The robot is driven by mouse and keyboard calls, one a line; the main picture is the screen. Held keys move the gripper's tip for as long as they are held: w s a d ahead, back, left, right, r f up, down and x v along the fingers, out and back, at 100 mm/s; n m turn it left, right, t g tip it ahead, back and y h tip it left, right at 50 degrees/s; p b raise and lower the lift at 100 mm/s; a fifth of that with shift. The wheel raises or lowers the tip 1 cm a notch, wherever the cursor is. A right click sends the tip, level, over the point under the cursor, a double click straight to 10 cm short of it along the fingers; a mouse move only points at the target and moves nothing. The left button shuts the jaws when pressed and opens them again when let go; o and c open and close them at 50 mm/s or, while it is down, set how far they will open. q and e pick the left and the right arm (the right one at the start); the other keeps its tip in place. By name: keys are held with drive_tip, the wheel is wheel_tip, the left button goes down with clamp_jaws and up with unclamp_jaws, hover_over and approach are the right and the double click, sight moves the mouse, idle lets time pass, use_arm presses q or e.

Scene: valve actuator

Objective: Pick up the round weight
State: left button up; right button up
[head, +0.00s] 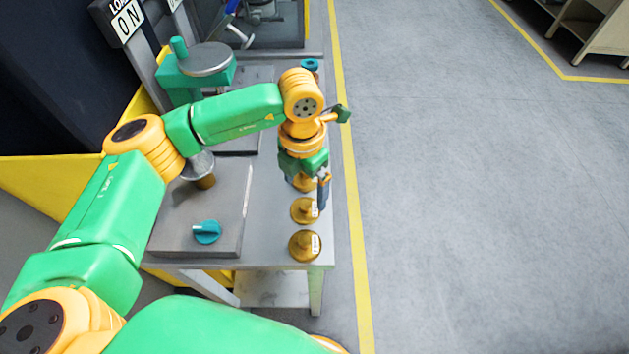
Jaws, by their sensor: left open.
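Round brass weights stand in a row along the right edge of the grey table (283,228). A third weight (303,184) is partly hidden beneath my left gripper (318,187). The gripper points down over this end of the row and is open. One dark finger shows beside the weights on the right; the other finger is mostly hidden. I cannot tell whether it touches a weight. My right gripper is out of view.
A grey plate with a teal knob (207,232) lies on the table's left front. A green press-like device (195,72) with a round metal top stands behind. A teal-topped item (310,65) sits at the far edge. The floor to the right is clear.

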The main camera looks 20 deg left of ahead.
sight(305, 204)
use_arm(q)
drive_tip(key=shift+w+f, duration=0.15)
drive_tip(key=shift+w, duration=0.2)
drive_tip(key=f+p, duration=0.1)
drive_tip(key=s+f+p, duration=0.1)
drive_tip(key=f+p, duration=0.1)
drive_tip(key=shift+s+f, duration=0.1)
drive_tip(key=shift+s, duration=0.2)
wheel_tip(305, 204, down, 3)
drive_tip(key=shift+r, duration=0.1)
drive_tip(key=shift+w+f, duration=0.25)
drive_tip(key=shift+w, duration=0.1)
drive_tip(key=shift+s+r, duration=0.1)
drive_tip(key=c, duration=1.2)
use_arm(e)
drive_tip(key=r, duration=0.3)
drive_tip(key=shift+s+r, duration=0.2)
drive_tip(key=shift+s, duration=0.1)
use_arm(q)
drive_tip(key=shift+c, duration=0.2)
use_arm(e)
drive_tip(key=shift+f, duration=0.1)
